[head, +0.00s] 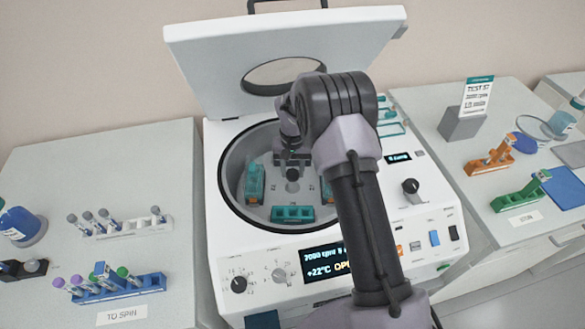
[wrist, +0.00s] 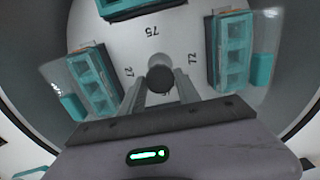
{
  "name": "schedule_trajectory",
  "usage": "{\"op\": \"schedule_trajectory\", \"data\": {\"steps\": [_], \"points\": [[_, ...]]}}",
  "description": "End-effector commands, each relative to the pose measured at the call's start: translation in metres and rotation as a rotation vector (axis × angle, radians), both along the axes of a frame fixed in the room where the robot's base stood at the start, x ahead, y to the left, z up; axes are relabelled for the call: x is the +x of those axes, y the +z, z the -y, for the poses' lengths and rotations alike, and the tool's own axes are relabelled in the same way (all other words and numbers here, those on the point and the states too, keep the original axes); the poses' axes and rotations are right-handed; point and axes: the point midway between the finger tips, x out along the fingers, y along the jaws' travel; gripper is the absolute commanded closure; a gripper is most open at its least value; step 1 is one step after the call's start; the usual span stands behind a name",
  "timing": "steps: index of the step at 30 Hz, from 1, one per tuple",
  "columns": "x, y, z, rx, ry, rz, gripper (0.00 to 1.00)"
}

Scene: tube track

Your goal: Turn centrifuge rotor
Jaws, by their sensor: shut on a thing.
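The centrifuge (head: 225,270) stands in the middle with its lid (head: 290,50) raised. Inside its round bowl lies the grey rotor, with teal buckets at the left (head: 255,183), right (head: 328,187) and front (head: 292,213). My gripper (head: 292,166) reaches down into the bowl from above and is shut on the dark round hub knob (wrist: 160,79) at the rotor's centre. In the wrist view, a finger stands on each side of the knob. Teal buckets (wrist: 95,80) and (wrist: 232,50) flank it, and numbers are printed on the rotor. My arm hides part of the bowl's right rim.
A rack of purple- and green-capped tubes (head: 118,288) and a white tube rack (head: 135,228) are on the left bench. Orange (head: 490,160) and green (head: 517,196) racks and a sign card (head: 477,97) are on the right bench. The raised lid stands close behind my arm.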

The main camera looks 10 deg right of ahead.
Motion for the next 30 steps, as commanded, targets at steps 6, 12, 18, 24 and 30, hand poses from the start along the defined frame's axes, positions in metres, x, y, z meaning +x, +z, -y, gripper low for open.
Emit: {"op": "schedule_trajectory", "data": {"steps": [6,12,18,24,30], "points": [[0.0009,0.0014,0.0001,-0.001,0.121,0.003,1.00],[0.0010,0.0013,0.0000,-0.001,0.187,0.003,1.00],[0.0011,0.0011,0.0000,0.000,0.215,0.003,1.00],[0.0011,0.0011,0.0000,0.000,0.219,0.003,1.00],[0.0012,0.0011,0.0000,0.000,0.218,0.003,1.00]]}}
